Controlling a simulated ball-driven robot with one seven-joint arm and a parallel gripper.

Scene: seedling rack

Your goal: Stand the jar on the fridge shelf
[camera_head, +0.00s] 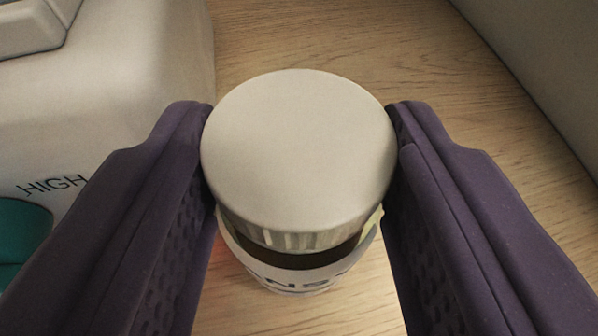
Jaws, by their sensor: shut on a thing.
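The jar (300,278) is in the middle of the head camera view, with a wide, pale ribbed lid (298,150) and a light label with dark letters around its body. My gripper (300,140) is shut on the jar, with one purple finger on each side of the lid. The jar looks upright, seen from above. Its base is mostly hidden under the lid, so I cannot tell whether it touches the wooden surface (330,40). No fridge shelf can be made out.
A pale appliance (120,90) marked "HIGH", with a teal round part (20,240), stands close on the left. A grey-beige wall or panel (545,60) bounds the upper right. Bare wood lies between them behind the jar.

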